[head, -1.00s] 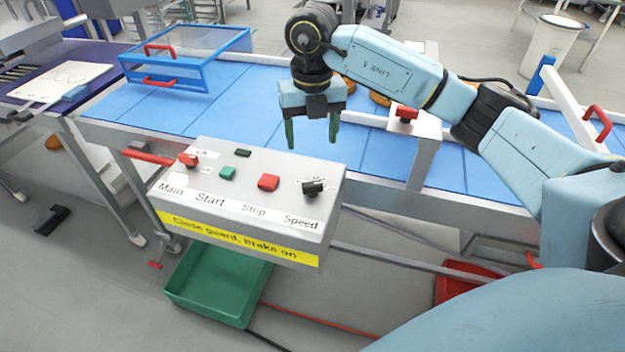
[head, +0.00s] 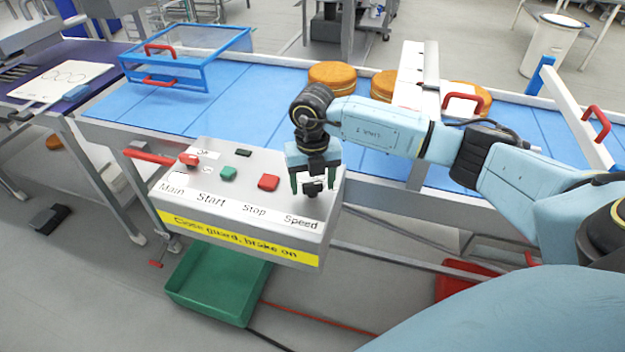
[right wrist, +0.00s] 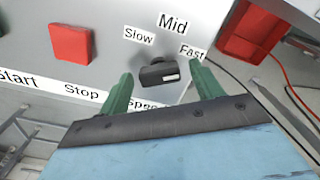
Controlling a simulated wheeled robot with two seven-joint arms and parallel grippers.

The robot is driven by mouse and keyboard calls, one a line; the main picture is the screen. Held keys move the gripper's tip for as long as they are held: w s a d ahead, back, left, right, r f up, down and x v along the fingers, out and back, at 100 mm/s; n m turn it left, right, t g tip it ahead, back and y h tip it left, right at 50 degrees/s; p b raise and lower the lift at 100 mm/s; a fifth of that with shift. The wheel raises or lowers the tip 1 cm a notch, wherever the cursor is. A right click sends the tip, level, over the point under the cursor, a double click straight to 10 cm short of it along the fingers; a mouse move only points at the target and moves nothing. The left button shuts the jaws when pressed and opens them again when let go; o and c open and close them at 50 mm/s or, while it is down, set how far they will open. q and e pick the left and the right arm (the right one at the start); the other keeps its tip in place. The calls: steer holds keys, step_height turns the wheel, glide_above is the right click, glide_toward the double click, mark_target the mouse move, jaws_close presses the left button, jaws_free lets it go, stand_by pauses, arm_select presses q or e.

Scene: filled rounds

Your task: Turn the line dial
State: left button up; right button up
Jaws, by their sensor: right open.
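The line dial is a small black knob (head: 312,187) above the "Speed" label on the grey control box (head: 240,190). In the right wrist view the knob (right wrist: 158,74) has a white mark on its right part, with "Slow", "Mid" and "Fast" labels around it. My right gripper (head: 313,188) is open, its green fingers on either side of the knob; it also shows in the right wrist view (right wrist: 158,82). A gap shows between each finger and the knob. My left gripper is not in view.
The box also bears a red main switch (head: 188,160), a green start button (head: 228,173) and a red stop button (head: 268,182). Behind it runs the blue conveyor (head: 240,110) with round orange-brown pieces (head: 332,75). A green bin (head: 215,285) stands below.

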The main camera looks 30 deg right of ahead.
steer(key=c, duration=1)
steer(key=shift+n, duration=0.3)
steer(key=n+b, duration=0.3)
steer(key=n, duration=0.2)
steer(key=n+b, duration=0.1)
steer(key=n, duration=0.2)
steer(key=shift+n+b, duration=0.3)
steer(key=shift+n, duration=0.1)
steer(key=shift+n+b, duration=0.5)
steer(key=shift+n, duration=0.9)
